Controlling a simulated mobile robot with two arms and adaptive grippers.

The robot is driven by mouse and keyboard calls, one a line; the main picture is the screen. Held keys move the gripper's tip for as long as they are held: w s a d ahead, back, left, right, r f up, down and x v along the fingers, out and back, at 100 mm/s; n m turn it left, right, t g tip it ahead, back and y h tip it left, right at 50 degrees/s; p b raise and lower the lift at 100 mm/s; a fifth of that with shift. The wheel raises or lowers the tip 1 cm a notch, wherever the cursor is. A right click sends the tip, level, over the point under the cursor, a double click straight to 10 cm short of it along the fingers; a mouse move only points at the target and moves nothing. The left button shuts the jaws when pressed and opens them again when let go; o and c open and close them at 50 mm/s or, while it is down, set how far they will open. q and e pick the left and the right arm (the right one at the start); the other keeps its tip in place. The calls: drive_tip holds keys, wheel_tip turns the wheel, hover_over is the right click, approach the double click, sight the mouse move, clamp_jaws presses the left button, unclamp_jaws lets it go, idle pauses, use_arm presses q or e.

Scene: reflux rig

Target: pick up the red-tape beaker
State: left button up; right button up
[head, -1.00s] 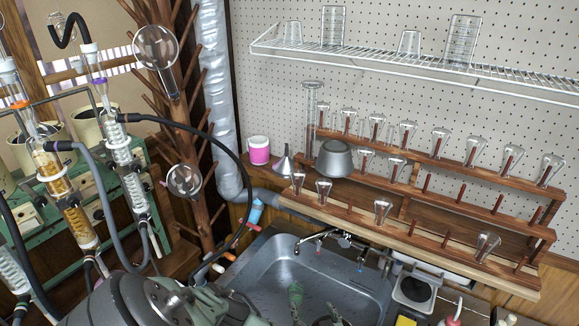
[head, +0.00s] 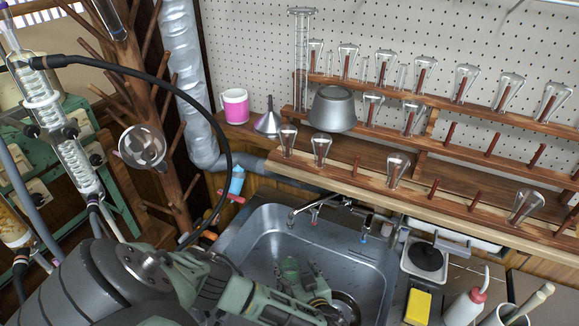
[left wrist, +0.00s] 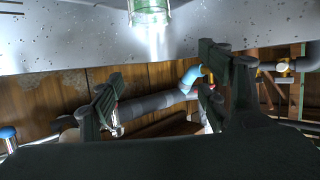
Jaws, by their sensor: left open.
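I cannot make out red tape on any beaker. A white cup with a broad pink-magenta band (head: 235,106) stands on the wooden ledge at the back left in the head view. A greenish glass vessel (head: 290,268) shows in the sink by my left gripper (head: 308,288). A green-tinted glass (left wrist: 150,12) is cut off by the top edge of the left wrist view. My left gripper also shows in the left wrist view (left wrist: 160,85), its fingers apart with nothing between them. My right gripper is not in view.
The steel sink (head: 252,240) has a faucet (head: 318,208) at its back edge. A wooden rack (head: 440,205) with several flasks, a funnel (head: 268,122) and a grey pot (head: 333,110) stand behind. A black hose (head: 215,125) arcs at left. A scale (head: 425,258) and yellow sponge (head: 417,306) are at right.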

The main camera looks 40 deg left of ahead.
use_arm(q)
drive_tip(key=b, duration=0.9)
approach(287, 268)
drive_tip(key=shift+s+d, duration=0.25)
drive_tip(key=shift+s, duration=0.3)
drive_tip(key=shift+a+f+b, duration=0.1)
drive_tip(key=shift+b, duration=0.2)
drive_tip(key=shift+w+a, duration=0.15)
drive_tip(key=shift+a, duration=0.05)
drive_tip(key=x, duration=0.7)
drive_tip(key=shift+w+d+f, duration=0.1)
drive_tip(key=shift+w+f, duration=0.05)
drive_tip(key=shift+w, duration=0.25)
drive_tip(key=c, duration=1.5)
